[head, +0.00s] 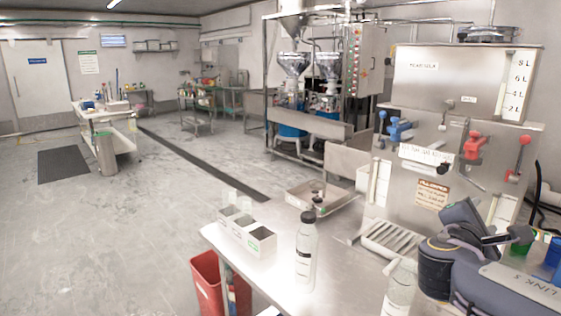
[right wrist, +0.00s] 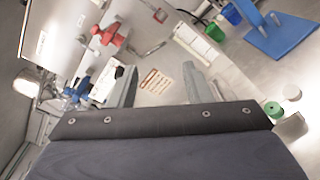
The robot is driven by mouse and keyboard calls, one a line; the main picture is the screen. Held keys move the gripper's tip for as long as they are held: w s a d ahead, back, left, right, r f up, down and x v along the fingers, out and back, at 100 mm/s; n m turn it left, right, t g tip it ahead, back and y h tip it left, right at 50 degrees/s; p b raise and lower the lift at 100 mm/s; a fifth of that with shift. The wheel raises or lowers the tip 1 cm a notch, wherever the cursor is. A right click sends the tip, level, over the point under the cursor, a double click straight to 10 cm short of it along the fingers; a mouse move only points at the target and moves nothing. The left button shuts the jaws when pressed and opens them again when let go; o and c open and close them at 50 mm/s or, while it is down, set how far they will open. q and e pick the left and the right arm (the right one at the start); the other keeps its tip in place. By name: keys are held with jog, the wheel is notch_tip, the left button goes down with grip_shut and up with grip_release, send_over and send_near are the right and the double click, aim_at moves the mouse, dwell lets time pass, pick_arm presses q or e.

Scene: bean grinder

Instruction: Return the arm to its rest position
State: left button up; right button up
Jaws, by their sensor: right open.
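My right arm (head: 465,262) reaches in at the lower right of the head view, in front of the steel machine. Its gripper (head: 508,238) is partly hidden there by my own links. In the right wrist view, the two grey fingers of the right gripper (right wrist: 160,82) stand apart with nothing seen between them. Beyond them are the machine's front, with a red valve (right wrist: 108,36), a blue valve (right wrist: 78,88) and a brown label (right wrist: 155,81). My left arm and gripper are not in view.
The steel machine (head: 462,80) stands close to my right arm. A dark-capped bottle (head: 306,255) and a bin rack (head: 247,238) stand on the table, with a red bin (head: 207,290) below. A blue stand (right wrist: 283,38) and green cup (right wrist: 232,14) are near the gripper.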

jog(key=s+a+f+m+g+y+p, duration=0.1)
jog(key=s+f+m+g+y+p, duration=0.1)
jog(key=s+f+m+g+y, duration=0.8)
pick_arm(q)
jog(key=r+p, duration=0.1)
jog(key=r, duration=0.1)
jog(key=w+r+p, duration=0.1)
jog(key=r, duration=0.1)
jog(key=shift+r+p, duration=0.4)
pick_arm(e)
jog(key=s+a+f+m+t+y, duration=0.2)
jog(key=s+a+f+m+y, duration=0.1)
jog(key=s+a, duration=0.3)
jog(key=s+a+f+m+t+y, duration=0.2)
jog(key=s+a+f+m+y, duration=0.2)
jog(key=a, duration=0.7)
jog(key=shift+s+a+f+m, duration=0.25)
jog(key=shift+s+m, duration=0.35)
jog(key=shift+s, duration=0.6)
